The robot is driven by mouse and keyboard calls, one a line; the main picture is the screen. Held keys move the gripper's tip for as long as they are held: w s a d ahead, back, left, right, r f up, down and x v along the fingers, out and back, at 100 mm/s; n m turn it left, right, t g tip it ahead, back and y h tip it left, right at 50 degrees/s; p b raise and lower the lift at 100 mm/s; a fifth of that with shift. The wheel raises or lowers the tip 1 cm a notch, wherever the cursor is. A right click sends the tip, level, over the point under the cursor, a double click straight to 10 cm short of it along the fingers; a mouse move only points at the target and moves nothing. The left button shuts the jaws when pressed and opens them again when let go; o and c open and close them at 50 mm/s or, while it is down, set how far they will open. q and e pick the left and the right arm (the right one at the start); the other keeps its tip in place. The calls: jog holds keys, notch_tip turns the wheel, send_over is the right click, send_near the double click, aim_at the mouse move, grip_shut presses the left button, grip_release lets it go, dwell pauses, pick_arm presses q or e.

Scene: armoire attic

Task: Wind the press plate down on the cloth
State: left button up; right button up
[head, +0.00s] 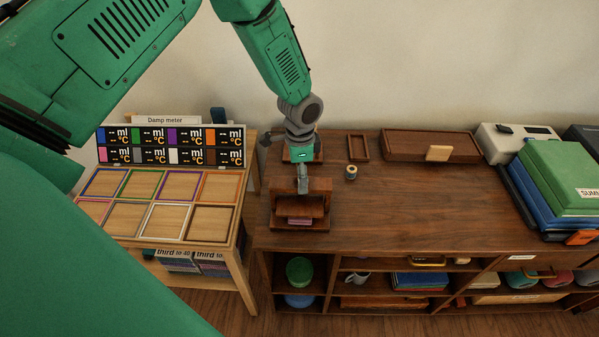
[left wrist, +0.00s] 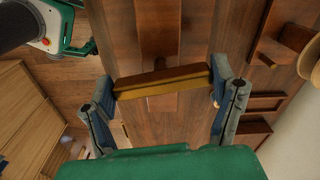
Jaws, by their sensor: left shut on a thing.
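The small dark wooden press (head: 318,186) stands near the left end of the wooden cabinet top. The folded pink cloth (head: 299,221) lies low at its front; whether the plate touches it cannot be told. My left gripper (head: 303,186) reaches down from above onto the press and hides part of its top. In the left wrist view, my left gripper (left wrist: 165,98) has a finger at each end of a wooden bar with a brass-coloured edge (left wrist: 162,84), apparently the press handle, and is shut on it. The cloth is not clear in that view. My right gripper is not in view.
A low table with coloured frames (head: 146,238) and a damp meter board (head: 170,146) stands at the left. A small spool (head: 350,172), an empty tray (head: 358,147) and a long box (head: 420,146) lie behind. Folded cloths (head: 562,178) stand right. The middle cabinet top is clear.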

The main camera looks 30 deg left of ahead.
pick_arm(q)
jog(key=shift+w+d, duration=0.1)
jog(key=shift+w, duration=0.1)
jog(key=o, duration=1)
jog(key=shift+o, duration=0.6)
jog(key=shift+w+f, duration=0.1)
jog(key=shift+w, duration=0.05)
notch_tip(320, 180, up, 12)
jog(key=shift+f, duration=0.15)
